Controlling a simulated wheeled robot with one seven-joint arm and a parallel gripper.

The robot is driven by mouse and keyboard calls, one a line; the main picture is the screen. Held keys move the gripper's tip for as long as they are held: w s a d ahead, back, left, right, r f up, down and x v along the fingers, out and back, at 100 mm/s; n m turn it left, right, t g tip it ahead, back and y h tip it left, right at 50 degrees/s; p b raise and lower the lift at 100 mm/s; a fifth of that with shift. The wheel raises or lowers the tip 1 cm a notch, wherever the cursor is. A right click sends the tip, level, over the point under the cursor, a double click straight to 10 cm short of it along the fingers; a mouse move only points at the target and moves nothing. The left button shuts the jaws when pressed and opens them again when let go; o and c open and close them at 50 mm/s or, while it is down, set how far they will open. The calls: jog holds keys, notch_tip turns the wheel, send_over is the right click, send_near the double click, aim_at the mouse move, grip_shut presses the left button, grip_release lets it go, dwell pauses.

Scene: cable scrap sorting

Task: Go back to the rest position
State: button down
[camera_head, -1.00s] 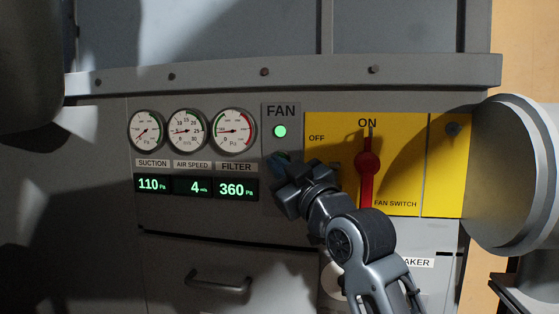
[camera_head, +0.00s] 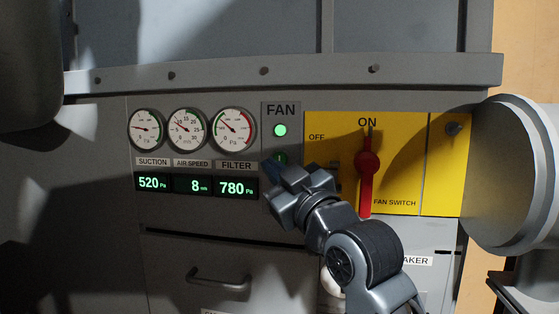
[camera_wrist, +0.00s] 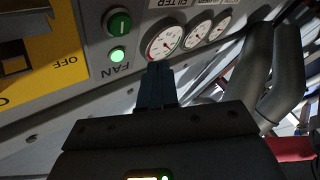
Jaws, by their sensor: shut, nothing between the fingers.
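My gripper (camera_head: 272,167) is shut and empty in front of the grey fan panel (camera_head: 297,112) in the head view. Its closed fingers also show in the wrist view (camera_wrist: 157,82), pointing toward the gauges. The green fan button (camera_head: 281,158) shows just above the fingers in the head view, and whole in the wrist view (camera_wrist: 119,22). The fingers look apart from it. The green lamp (camera_head: 280,131) under the FAN label is lit. The red fan switch handle (camera_head: 367,180) stands upright at ON on the yellow plate (camera_head: 318,190).
Three round gauges (camera_head: 187,130) sit left of the fan panel. The displays (camera_head: 192,186) below them read 520, 8 and 780. A drawer handle (camera_head: 218,279) juts out at the lower left. A large round grey duct (camera_head: 515,170) stands out at the right.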

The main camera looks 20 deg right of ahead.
jog(key=s+a+f+m+g+h, duration=0.1)
jog(key=s+f+m, duration=0.2)
jog(key=s+f, duration=0.85)
jog(key=s+f+m+g+h, duration=0.25)
jog(key=s+f, duration=0.55)
jog(key=f, duration=0.6)
jog(key=s+f+g, duration=0.1)
jog(key=s+f, duration=0.1)
jog(key=s, duration=1.2)
jog(key=s+d+f+m+g, duration=0.1)
jog(key=s+f+g, duration=0.1)
jog(key=s, duration=1.2)
jog(key=shift+d+f+y, duration=0.2)
jog(key=shift+f+y, duration=0.25)
jog(key=shift+f, duration=0.1)
jog(key=shift+s+m, duration=0.1)
jog(key=shift+m, duration=0.15)
